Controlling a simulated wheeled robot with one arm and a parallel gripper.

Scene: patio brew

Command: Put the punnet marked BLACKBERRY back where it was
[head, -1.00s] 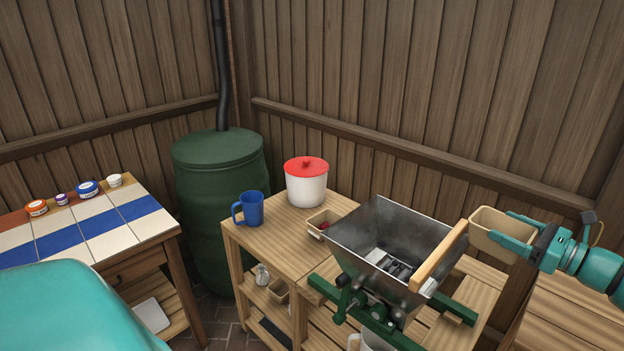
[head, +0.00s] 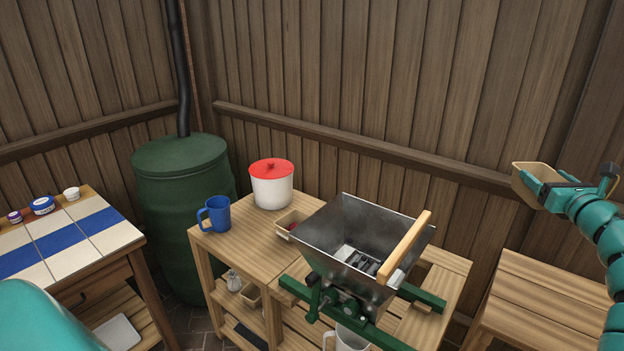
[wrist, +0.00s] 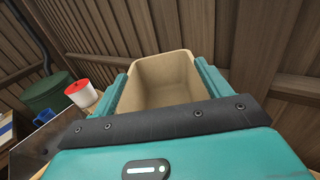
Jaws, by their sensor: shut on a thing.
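My gripper (head: 541,188) is shut on a tan, open-topped punnet (head: 527,176) at the right of the head view. It holds the punnet in the air, above and to the right of the metal hopper. In the wrist view the same punnet (wrist: 165,78) sits between the two teal fingers, and the part of its inside that shows is bare. No marking on it can be read. Another punnet (head: 284,229) with something dark red in it stands on the wooden table left of the hopper. A further punnet (head: 251,296) is on the shelf below; its label cannot be read.
The metal hopper (head: 330,240) with a wooden handle (head: 405,245) stands on green rails. A blue mug (head: 215,213) and a red-lidded white pot (head: 271,190) stand on the table (head: 240,236). A slatted bench (head: 540,300) at the right is clear where visible. A green barrel (head: 180,190) stands behind.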

